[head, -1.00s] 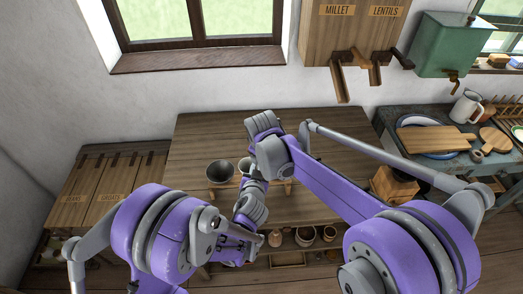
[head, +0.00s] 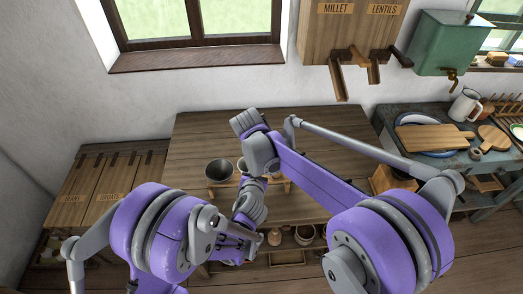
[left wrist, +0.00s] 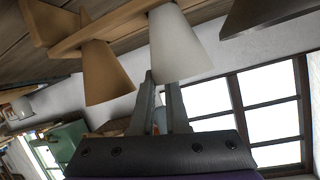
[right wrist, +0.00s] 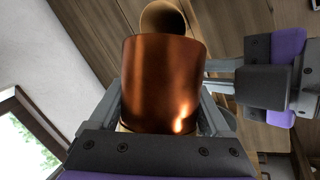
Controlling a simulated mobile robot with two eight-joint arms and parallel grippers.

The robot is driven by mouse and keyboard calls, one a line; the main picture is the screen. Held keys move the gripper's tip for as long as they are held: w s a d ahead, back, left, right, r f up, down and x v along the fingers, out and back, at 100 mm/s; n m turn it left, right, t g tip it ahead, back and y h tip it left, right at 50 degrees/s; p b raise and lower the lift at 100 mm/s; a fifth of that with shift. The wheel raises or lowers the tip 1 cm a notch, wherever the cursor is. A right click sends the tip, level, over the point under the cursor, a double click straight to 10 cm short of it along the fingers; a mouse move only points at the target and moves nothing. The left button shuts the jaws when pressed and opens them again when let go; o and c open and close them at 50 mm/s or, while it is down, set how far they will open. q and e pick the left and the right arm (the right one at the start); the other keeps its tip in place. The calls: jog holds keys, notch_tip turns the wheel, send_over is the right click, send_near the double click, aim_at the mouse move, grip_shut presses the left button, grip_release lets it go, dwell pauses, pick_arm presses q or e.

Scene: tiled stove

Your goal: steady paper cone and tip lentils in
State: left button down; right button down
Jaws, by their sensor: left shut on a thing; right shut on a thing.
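A white paper cone (left wrist: 180,45) hangs point-down in a wooden rack (left wrist: 115,28) in the left wrist view. In the right wrist view my right gripper (right wrist: 162,95) is shut on a shiny copper cup (right wrist: 160,65). The cup's inside is hidden, so I cannot see lentils. A brown rounded thing (right wrist: 163,20) shows just beyond the cup. In the head view my arms mostly hide both grippers, the cup and the white cone.
A dark cone (head: 220,170) stands in the rack at left. The wooden table (head: 200,130) is bare behind the rack. The lentils dispenser (head: 383,28) hangs on the wall above. A side counter (head: 455,160) at right holds boards and a jug (head: 466,104).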

dwell(0.6)
jog(key=shift+f+g+h, duration=0.3)
jog(key=shift+h, duration=0.6)
jog(key=shift+n, duration=0.3)
jog(key=shift+r+g+h, duration=0.15)
jog(key=shift+g+h, duration=0.15)
jog(key=shift+h, duration=0.6)
jog(key=shift+d, duration=0.1)
jog(key=shift+r+n+g+h, duration=0.3)
jog(key=shift+r+n+h, duration=0.1)
jog(key=shift+h, duration=0.5)
